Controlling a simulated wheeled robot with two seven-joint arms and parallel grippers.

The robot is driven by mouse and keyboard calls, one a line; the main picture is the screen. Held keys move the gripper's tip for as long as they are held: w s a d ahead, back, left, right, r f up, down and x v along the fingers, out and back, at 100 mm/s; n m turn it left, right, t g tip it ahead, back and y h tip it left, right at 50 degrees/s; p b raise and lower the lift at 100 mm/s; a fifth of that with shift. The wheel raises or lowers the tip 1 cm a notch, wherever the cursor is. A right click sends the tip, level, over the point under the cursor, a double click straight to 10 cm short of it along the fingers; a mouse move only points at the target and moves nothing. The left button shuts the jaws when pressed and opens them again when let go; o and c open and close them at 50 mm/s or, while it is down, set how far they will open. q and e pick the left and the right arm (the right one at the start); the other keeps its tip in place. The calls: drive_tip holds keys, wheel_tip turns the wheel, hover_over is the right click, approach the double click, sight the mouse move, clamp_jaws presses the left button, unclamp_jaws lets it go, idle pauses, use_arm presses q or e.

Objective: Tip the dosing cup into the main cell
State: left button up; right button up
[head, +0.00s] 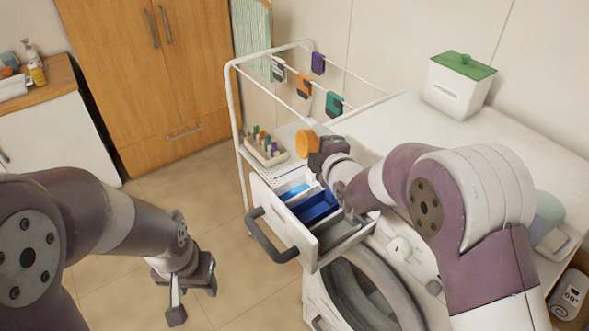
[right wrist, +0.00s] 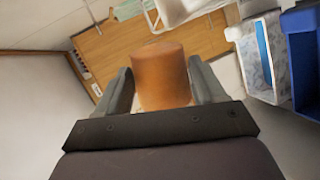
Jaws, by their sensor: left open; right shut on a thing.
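The orange dosing cup (head: 304,144) is held in my right gripper (head: 322,146), which is shut on it. In the head view it appears above and behind the pulled-out detergent drawer (head: 285,222), apart from it. In the right wrist view the cup (right wrist: 163,75) sits between the two grey fingers; its inside is hidden, so I cannot tell its contents. The drawer has a dark blue cell (head: 318,207), a cell with lighter blue (head: 294,191) and a grey section partly hidden by my right arm. My left gripper (head: 186,287) is open and empty over the floor.
The washer's round door (head: 365,290) is below. A green-lidded white box (head: 460,84) stands on the top. Floor at left is clear.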

drive_tip(key=d+r+p, duration=0.1)
drive_tip(key=m+p, duration=0.1)
drive_tip(key=p, duration=0.1)
drive_tip(key=shift+w+d+r+y, duration=0.3)
drive_tip(key=shift+d+r, duration=0.05)
drive_tip(key=shift+r, duration=0.05)
drive_tip(key=shift+w+d+m, duration=0.1)
drive_tip(key=shift+m, duration=0.5)
use_arm(q)
wheel_tip(320, 180, up, 13)
drive_tip(key=p, duration=0.8)
drive_tip(key=shift+p, duration=0.4)
use_arm(e)
drive_tip(key=w+d+r+m+g+y, duration=0.1)
drive_tip(key=d+r+m+y, duration=0.4)
drive_tip(key=m, duration=0.5)
drive_tip(key=shift+w+d, duration=0.35)
drive_tip(key=shift+w, duration=0.25)
use_arm(q)
drive_tip(key=shift+d+r, duration=0.1)
